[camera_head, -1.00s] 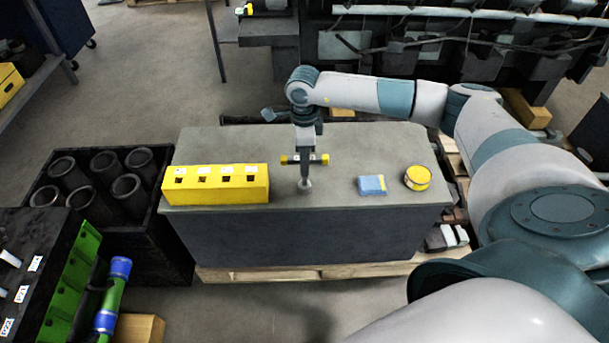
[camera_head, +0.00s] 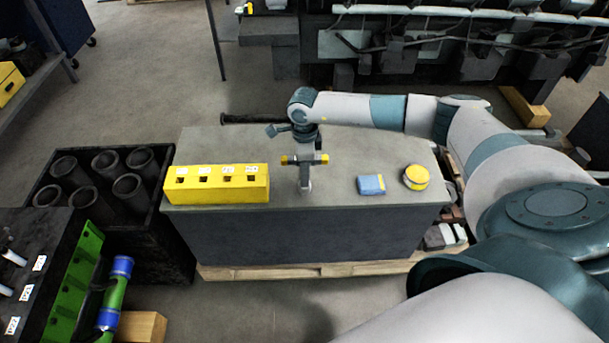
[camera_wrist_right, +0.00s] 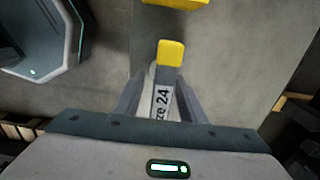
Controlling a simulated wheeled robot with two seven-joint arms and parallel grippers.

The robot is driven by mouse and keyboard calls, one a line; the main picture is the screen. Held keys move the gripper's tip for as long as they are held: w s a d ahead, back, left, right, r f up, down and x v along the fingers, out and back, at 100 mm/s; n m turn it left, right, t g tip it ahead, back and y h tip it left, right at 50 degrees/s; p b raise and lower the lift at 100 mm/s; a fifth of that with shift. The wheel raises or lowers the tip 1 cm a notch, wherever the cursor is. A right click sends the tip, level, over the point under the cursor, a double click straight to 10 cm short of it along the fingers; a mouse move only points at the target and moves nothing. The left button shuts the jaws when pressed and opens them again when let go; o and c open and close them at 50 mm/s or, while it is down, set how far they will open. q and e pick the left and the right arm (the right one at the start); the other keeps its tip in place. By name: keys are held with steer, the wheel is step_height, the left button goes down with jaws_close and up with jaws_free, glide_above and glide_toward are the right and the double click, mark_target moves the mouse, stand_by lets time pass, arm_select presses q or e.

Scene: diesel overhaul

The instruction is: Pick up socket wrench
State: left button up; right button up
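The socket wrench (camera_head: 320,159) has a cross handle with yellow ends and stands near the middle of the grey block's top. My right gripper (camera_head: 305,164) reaches down over it. In the right wrist view the handle's grey part with the lettering "ze 24" (camera_wrist_right: 163,102) and one yellow end (camera_wrist_right: 170,53) lie between the fingers of the right gripper (camera_wrist_right: 163,85). The fingers are close on both sides of the handle; whether they press on it is unclear. The wrench's lower part is mostly hidden. My left gripper is out of view.
A yellow holder (camera_head: 215,190) with several square holes stands left of the wrench on the grey block (camera_head: 330,232). A blue box (camera_head: 371,185) and a round yellow tin (camera_head: 416,177) stand right. A crate (camera_head: 172,235) of dark cylinders is further left.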

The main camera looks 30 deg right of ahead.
stand_by(0.3)
jaws_close()
